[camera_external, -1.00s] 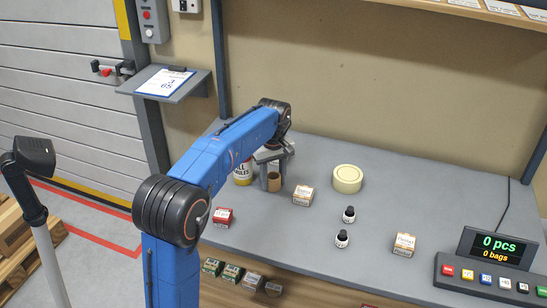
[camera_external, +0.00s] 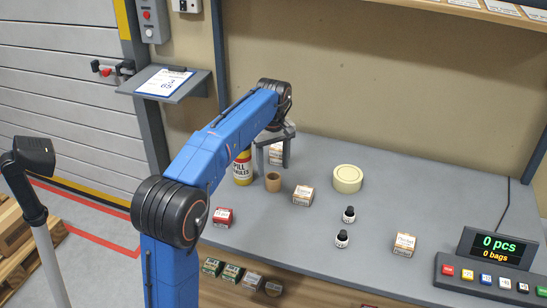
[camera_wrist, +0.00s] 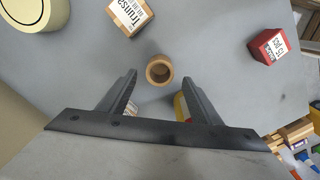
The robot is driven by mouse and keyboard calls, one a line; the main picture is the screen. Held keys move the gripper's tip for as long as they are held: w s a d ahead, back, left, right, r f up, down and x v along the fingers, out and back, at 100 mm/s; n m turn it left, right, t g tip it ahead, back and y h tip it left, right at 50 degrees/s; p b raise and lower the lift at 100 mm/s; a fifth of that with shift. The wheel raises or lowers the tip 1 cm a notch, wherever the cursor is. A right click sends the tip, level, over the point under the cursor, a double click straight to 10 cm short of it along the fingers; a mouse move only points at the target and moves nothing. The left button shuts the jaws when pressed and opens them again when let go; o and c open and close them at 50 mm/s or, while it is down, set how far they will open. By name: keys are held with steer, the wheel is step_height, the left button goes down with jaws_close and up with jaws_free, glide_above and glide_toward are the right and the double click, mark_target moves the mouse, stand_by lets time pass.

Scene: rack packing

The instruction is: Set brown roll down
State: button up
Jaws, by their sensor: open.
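The brown roll (camera_external: 273,182) stands upright on the grey table. It also shows from above in the wrist view (camera_wrist: 159,70), with its round opening facing up. My gripper (camera_external: 274,158) is above the roll and apart from it. In the wrist view my gripper (camera_wrist: 158,90) has its two fingers spread wide, with nothing between them, and the roll lies just beyond the fingertips.
A yellow spill granules container (camera_external: 242,168) stands left of the roll. A small carton (camera_external: 303,196) is close on its right, and another carton (camera_external: 276,155) is behind. A cream tape roll (camera_external: 347,179), two dark bottles (camera_external: 349,215) and a red box (camera_external: 223,218) stand farther off.

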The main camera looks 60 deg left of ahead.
mark_target(273, 176)
step_height(273, 176, up, 6)
steer(key=shift+f, duration=0.25)
steer(key=s+d+f+m+t, duration=0.15)
steer(key=s+d+m, duration=0.25)
steer(key=d, duration=0.9)
steer(key=s+d+f+m+t, duration=0.15)
steer(key=s+d+m, duration=0.25)
steer(key=d, duration=0.9)
steer(key=s+d+f+m+t, duration=0.1)
steer(key=s+d+f+m, duration=0.9)
steer(key=s+d+f, duration=0.6)
steer(key=shift+s+d+f+t, duration=0.2)
steer(key=shift+s+f+t, duration=0.25)
steer(key=shift+s, duration=0.5)
